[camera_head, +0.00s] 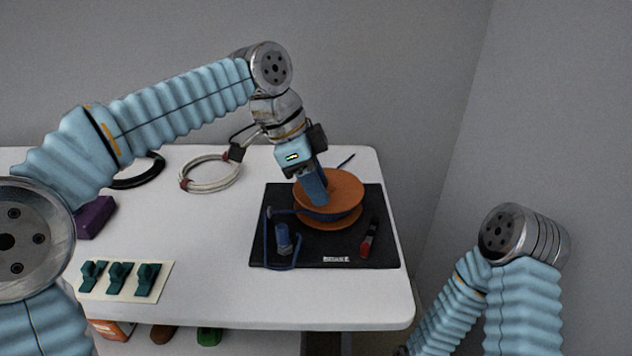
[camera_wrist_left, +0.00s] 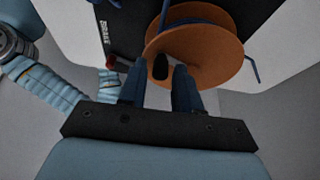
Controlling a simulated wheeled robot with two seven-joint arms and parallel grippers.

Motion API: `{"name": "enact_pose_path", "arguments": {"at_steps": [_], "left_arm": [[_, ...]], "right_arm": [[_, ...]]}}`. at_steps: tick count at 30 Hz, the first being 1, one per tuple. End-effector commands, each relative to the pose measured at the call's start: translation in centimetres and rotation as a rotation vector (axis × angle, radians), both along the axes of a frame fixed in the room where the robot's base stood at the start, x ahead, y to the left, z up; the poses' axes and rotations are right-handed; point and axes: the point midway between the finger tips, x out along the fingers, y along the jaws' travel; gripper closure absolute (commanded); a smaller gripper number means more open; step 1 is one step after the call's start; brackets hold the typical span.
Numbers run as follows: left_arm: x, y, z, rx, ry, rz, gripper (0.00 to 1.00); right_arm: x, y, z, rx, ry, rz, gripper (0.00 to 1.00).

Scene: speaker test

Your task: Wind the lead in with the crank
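An orange spool (camera_head: 345,191) with blue lead wound between its flanges stands on a black board (camera_head: 335,250). The spool also shows in the wrist view (camera_wrist_left: 222,50). The loose part of the blue lead (camera_head: 266,240) runs from the spool's left side in a bend over the board's front edge, beside a blue plug-like piece (camera_head: 283,238). My left gripper (camera_head: 314,190) is over the spool, pointing down. In the wrist view its fingers (camera_wrist_left: 160,82) are apart, with the black crank knob (camera_wrist_left: 160,67) between them and gaps visible on both sides. My right gripper is out of view.
A red and black piece (camera_head: 369,240) lies on the board's right side. A white coiled cable (camera_head: 211,186), a purple block (camera_head: 96,217) and a card with green clips (camera_head: 120,278) are to the left. The table's front middle is clear.

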Motion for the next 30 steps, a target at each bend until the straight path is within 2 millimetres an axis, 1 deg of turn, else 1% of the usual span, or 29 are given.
{"name": "enact_pose_path", "arguments": {"at_steps": [1,6,12,14,18,22,25,30], "left_arm": [[0.0,0.0,0.0,0.000,0.000,0.000,0.75],[0.0,0.0,0.0,0.000,0.000,0.000,1.00],[-0.1,-0.2,0.0,0.002,0.000,0.028,1.00],[-0.3,-0.4,0.0,0.003,-0.002,0.081,1.00],[-0.5,-1.3,0.1,0.002,-0.002,0.248,1.00],[-0.6,-1.7,0.1,0.001,0.000,0.355,1.00],[-0.5,-1.8,0.0,0.000,-0.001,0.387,1.00],[-0.5,-1.8,0.0,-0.001,0.000,0.389,1.00]], "right_arm": [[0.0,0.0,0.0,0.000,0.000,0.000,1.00],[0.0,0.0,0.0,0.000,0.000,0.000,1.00],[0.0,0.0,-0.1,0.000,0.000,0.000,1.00],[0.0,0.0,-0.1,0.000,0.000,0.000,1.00],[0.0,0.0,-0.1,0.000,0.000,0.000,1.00],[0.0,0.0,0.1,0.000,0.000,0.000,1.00],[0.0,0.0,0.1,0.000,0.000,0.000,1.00],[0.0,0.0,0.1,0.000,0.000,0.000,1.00]]}}
